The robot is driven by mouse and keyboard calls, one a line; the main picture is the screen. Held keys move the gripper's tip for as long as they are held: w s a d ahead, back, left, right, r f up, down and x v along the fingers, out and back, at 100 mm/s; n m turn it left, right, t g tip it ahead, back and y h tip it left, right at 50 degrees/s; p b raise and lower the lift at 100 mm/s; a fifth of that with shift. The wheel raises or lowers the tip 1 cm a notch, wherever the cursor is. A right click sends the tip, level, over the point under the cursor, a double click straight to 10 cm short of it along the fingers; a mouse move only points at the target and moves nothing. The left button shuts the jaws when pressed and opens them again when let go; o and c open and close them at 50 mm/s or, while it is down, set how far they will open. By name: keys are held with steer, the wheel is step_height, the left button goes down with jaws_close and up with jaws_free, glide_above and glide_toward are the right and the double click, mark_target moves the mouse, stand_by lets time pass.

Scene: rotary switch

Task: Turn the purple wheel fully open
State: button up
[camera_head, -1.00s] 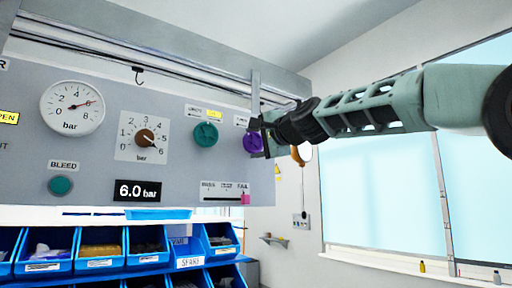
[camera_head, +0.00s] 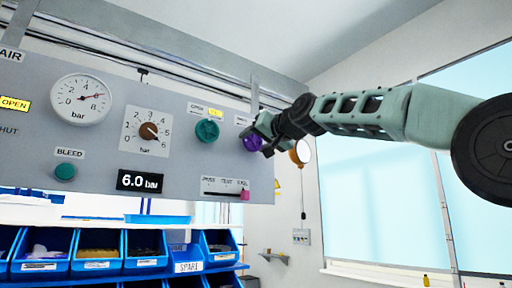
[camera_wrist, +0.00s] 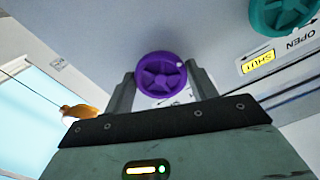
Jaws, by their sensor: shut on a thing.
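The purple wheel (camera_head: 251,141) is on the grey panel near its right end, right of a teal wheel (camera_head: 207,131). In the wrist view the purple wheel (camera_wrist: 161,76) shows its spokes and a small white mark on its right rim. My gripper (camera_head: 259,135) is at the purple wheel, coming from the right. In the wrist view its two fingers stand on the left and right sides of the rim, shut on it. The label above the purple wheel is mostly hidden by my gripper in the head view.
Blue bins (camera_head: 95,252) stand below. An orange-brown round thing (camera_head: 300,152) hangs behind my arm.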

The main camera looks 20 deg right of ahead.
steer(key=n, duration=0.2)
steer(key=n+b, duration=0.1)
steer(key=shift+w+d+f+n, duration=0.1)
steer(key=shift+f+n, duration=0.1)
steer(key=shift+n, duration=0.2)
steer(key=n+b, duration=0.1)
steer(key=n, duration=0.3)
steer(key=shift+n+b, duration=0.3)
steer(key=n, duration=0.4)
steer(key=shift+d+r+b, duration=0.1)
steer(key=shift+d+b, duration=0.05)
steer(key=shift+b, duration=0.15)
steer(key=shift+n, duration=1.6)
steer(key=o, duration=1)
steer(key=shift+r, duration=0.1)
